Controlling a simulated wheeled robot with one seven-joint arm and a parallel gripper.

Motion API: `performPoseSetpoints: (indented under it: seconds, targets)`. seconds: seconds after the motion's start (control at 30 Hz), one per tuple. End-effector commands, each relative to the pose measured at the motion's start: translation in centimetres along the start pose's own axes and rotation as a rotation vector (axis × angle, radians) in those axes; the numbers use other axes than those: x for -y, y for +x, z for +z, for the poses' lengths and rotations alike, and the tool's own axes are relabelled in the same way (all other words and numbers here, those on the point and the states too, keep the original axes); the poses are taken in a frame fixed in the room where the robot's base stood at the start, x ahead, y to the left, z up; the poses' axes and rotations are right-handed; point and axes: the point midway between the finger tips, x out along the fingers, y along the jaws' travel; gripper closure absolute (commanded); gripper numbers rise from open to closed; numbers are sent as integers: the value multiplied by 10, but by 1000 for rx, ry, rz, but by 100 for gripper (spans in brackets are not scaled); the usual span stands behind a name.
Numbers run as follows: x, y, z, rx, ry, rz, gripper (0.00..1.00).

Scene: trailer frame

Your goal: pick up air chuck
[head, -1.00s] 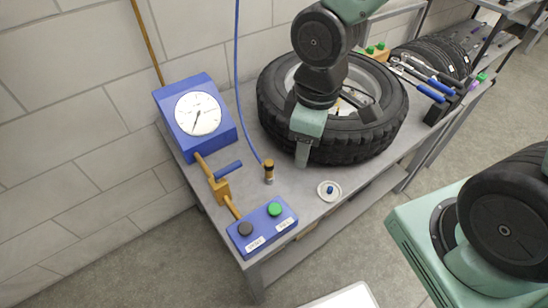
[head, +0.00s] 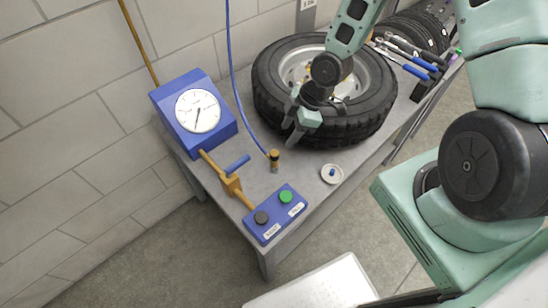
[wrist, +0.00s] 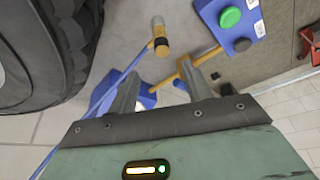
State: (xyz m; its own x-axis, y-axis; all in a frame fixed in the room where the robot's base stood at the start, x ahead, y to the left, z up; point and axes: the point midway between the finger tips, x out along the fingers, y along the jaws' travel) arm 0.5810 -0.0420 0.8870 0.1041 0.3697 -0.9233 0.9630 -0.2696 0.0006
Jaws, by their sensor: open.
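The air chuck (head: 274,161) is a small brass and dark fitting at the end of a blue hose (head: 233,80). It stands on the grey workbench, left of the tyre. In the wrist view the air chuck (wrist: 159,38) lies beyond my fingertips, near the picture's top middle. My gripper (head: 291,137) is open and empty, beside the tyre's near left side and just up and right of the air chuck. In the wrist view my gripper (wrist: 163,85) shows its two fingers apart, not touching the air chuck.
A tyre on a rim (head: 372,120) fills the bench's middle. A blue gauge box (head: 222,125), a brass pipe valve with blue handle (head: 233,184) and a blue button box (head: 275,220) stand left. A small white dish (head: 331,174) sits near the front edge. Tools (head: 415,70) lie right.

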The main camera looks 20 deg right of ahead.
Motion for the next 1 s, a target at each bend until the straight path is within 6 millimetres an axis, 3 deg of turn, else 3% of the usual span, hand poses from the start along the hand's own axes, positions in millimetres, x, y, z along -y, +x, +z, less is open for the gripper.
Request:
performPoseSetpoints:
  seconds: [0.1,0.3,0.57,1.0]
  targets:
    - [2,25,-1,1,-1,-5,51]
    - [1,53,0,1,1,-3,51]
    - [2,68,0,2,1,-3,51]
    - [3,112,0,2,1,-1,51]
